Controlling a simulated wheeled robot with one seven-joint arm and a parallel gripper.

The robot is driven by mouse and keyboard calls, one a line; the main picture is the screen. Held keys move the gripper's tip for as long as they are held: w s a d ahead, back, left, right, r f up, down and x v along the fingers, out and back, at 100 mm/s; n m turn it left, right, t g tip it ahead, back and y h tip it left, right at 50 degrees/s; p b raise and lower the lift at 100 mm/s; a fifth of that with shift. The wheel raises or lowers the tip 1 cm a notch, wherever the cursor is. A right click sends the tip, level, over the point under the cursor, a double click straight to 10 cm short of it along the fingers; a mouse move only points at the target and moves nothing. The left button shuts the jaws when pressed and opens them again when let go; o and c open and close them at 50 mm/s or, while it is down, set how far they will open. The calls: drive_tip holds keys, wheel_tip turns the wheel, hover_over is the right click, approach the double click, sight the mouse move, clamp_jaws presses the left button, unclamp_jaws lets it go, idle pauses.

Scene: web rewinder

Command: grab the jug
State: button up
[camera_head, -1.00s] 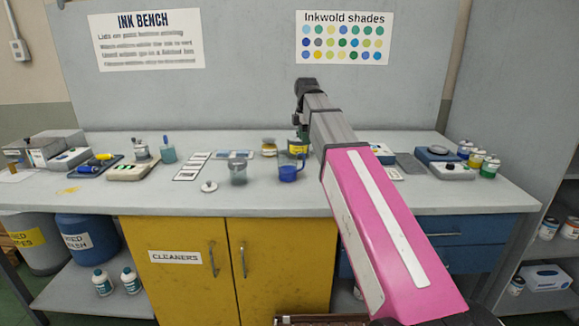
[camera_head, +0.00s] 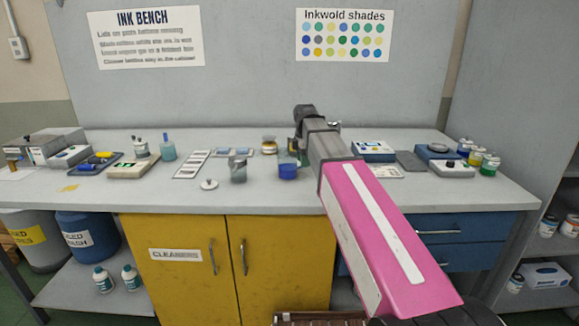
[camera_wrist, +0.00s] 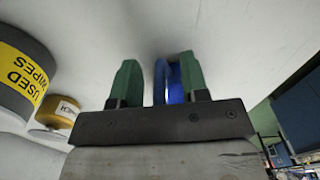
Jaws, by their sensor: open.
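The jug is blue, with a darker lower part, and stands on the bench in the head view (camera_head: 288,171), left of my forearm. My gripper (camera_head: 298,152) is lowered at its right side, partly hidden by my own wrist. In the wrist view the green fingers of my gripper (camera_wrist: 158,64) are apart. A blue upright strip, seemingly the jug's handle (camera_wrist: 161,82), stands between them, with more blue of the jug (camera_wrist: 175,85) beside it near the right finger. I cannot tell whether either finger touches it.
A yellowish tin (camera_head: 269,146) is behind. A blue-and-white box (camera_head: 373,150) lies right of my arm. The bench front (camera_head: 270,202) is clear.

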clamp_jaws()
drive_tip(key=shift+r, duration=0.2)
idle(0.3)
drive_tip(key=shift+r, duration=1.6)
drive_tip(key=shift+s+a+r, duration=0.1)
drive_tip(key=shift+a+r, duration=0.05)
drive_tip(key=shift+r, duration=0.2)
drive_tip(key=s+a+r, duration=0.6)
drive_tip(key=a, duration=0.3)
drive_tip(key=shift+s+r, duration=0.3)
drive_tip(key=shift+s, duration=0.05)
